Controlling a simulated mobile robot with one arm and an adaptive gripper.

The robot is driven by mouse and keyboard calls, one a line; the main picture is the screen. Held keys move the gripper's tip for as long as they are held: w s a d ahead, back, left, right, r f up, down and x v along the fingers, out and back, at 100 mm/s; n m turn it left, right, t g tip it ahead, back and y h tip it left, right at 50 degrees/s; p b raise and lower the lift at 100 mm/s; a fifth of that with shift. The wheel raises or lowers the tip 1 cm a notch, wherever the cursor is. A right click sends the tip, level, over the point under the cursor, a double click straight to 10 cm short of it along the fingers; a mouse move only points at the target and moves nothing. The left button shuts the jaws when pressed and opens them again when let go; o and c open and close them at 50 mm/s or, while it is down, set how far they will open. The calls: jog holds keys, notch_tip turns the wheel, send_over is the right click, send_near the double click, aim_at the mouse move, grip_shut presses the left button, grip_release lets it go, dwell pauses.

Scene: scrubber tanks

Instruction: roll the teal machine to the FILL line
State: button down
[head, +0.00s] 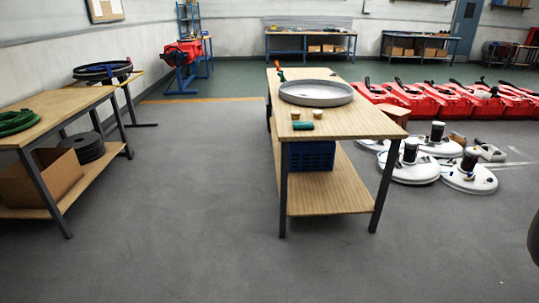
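No teal machine shows in the head view. The only teal thing is a small hand-sized item (302,125) on the middle workbench. No line marked FILL can be read. An orange stripe (205,100) runs along the floor where grey meets green, and pale lines (512,164) show on the floor at the right. My gripper is not in view. A dark rounded shape (534,240) is cut off at the right edge, and I cannot tell what it is.
The middle workbench (348,121) holds a round grey tray (316,93). Another bench (55,103) stands left. Red machines (410,98) line the back right, with white round units (412,170) before them. Grey floor is clear in front and between the benches.

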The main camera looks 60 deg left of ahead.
jog(key=c, duration=1.1)
grip_release()
jog(key=shift+w+d+r, duration=0.2)
jog(key=shift+d+r, duration=0.1)
jog(key=shift+r, duration=0.15)
jog(key=o, duration=0.4)
jog(key=shift+f, duration=0.2)
jog(key=shift+c, duration=0.2)
